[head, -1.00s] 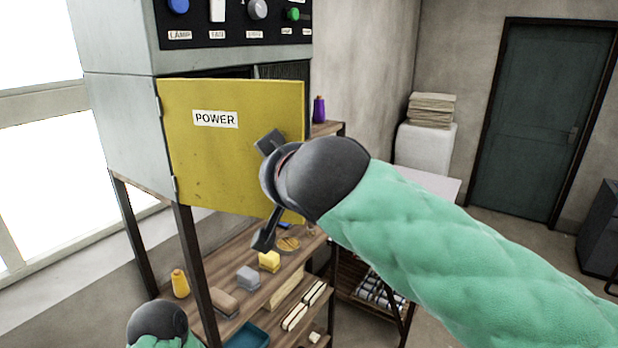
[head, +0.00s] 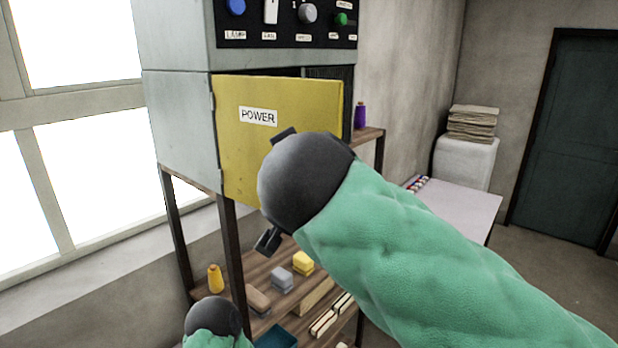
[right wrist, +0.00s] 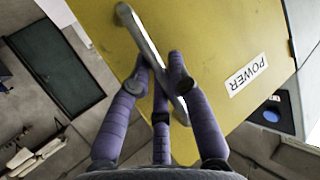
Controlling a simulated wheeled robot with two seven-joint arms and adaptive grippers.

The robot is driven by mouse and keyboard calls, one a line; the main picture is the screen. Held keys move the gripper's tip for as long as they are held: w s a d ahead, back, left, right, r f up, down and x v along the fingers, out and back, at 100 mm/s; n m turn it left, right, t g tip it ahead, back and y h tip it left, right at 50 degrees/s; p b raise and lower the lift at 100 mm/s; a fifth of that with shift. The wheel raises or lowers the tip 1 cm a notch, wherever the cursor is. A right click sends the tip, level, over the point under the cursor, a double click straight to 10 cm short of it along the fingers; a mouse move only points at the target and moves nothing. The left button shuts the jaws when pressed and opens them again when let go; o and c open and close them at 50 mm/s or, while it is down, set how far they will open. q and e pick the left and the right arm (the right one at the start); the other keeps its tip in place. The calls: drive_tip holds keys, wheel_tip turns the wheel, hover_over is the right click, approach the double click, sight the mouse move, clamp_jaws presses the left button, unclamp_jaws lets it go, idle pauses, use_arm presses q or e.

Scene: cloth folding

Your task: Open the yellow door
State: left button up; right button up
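The yellow door (head: 237,150) with a POWER label is hinged at its left on a grey cabinet (head: 180,125). It stands ajar, with dark interior showing above and right of it. The right wrist view shows the door's face (right wrist: 220,35) and its grey bar handle (right wrist: 135,30). My right gripper (right wrist: 158,62) has its purple fingers on both sides of the handle, seemingly closed on it. In the head view its dark wrist covers the door's lower right and hides the handle. My left wrist (head: 213,316) is at the bottom; its fingers are hidden.
A control panel with knobs (head: 307,13) is above the door. Below are wooden shelves (head: 262,268) with a yellow bottle (head: 215,278), sponges and a teal tray (head: 277,337). A purple bottle (head: 360,115) is right of the door. Windows are at left.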

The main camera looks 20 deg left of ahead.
idle(0.4)
drive_tip(key=v, duration=1.2)
